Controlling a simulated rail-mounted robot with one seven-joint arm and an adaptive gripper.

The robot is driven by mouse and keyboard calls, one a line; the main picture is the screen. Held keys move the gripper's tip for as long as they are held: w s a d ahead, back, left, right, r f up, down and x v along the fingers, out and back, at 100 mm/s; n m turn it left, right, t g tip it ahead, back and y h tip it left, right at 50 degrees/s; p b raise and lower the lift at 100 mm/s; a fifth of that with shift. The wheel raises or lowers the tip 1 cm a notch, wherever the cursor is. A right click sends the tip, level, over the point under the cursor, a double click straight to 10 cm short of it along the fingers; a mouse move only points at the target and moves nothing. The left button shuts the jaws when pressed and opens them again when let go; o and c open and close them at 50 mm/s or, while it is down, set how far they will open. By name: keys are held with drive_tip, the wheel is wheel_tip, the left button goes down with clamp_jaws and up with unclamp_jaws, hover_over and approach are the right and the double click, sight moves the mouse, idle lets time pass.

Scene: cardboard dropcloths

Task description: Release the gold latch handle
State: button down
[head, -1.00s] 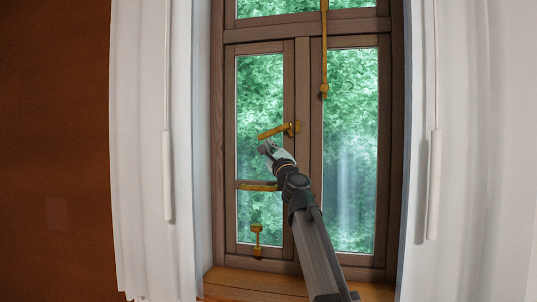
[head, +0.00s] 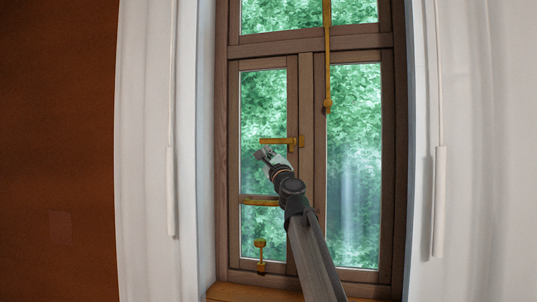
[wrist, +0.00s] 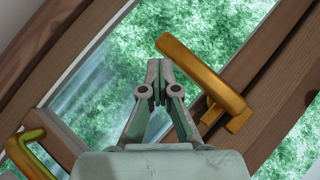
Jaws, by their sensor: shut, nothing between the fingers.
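The gold latch handle (head: 278,141) sits on the middle stile of the window's left sash. It lies about level, its free end pointing left. In the wrist view the handle (wrist: 208,76) is a thick gold bar to the right of my fingers. My gripper (head: 260,154) is just below the handle's free end in the head view. In the wrist view my gripper (wrist: 157,68) is shut with nothing between its fingertips. The tips are close to the handle's free end, with a small gap showing beside it; exact depth is unclear.
A gold pull bar (head: 261,202) is lower on the left sash; it also shows in the wrist view (wrist: 28,155). A gold bolt (head: 260,256) is below it. A long gold rod (head: 327,60) hangs at upper right.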

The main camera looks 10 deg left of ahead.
idle(0.3)
drive_tip(key=s+f+b, duration=0.3)
drive_tip(key=s+f, duration=0.4)
drive_tip(key=shift+a, duration=0.35)
drive_tip(key=shift+f, duration=0.1)
